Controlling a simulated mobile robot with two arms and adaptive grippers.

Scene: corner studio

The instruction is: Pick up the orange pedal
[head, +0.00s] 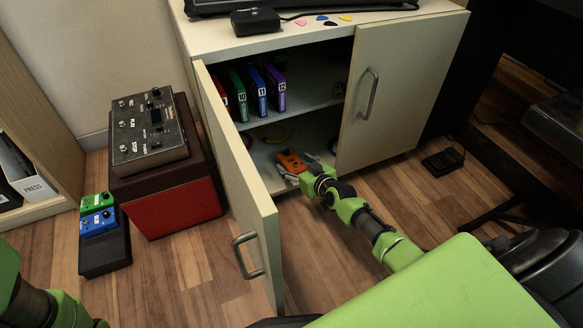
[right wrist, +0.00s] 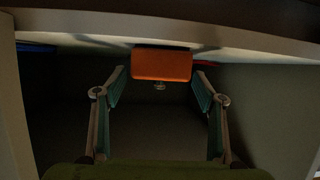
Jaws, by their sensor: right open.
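The orange pedal (head: 291,161) lies on the bottom shelf of the cabinet, near its front edge. It also shows in the right wrist view (right wrist: 162,65) as an orange block with a small knob-like part. My right gripper (head: 298,167) is open at the near side of the pedal. In the right wrist view its two fingers stand apart, one on each side of the pedal, with visible gaps. Whether the fingertips reach past its near face is hard to tell. My left arm shows only at the bottom left; its gripper is out of view.
The left cabinet door (head: 240,190) stands open towards me, and the right door (head: 395,85) is beside my right arm. Numbered cases (head: 257,90) stand on the upper shelf. A red box (head: 175,205) and green and blue pedals (head: 98,213) are on the left.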

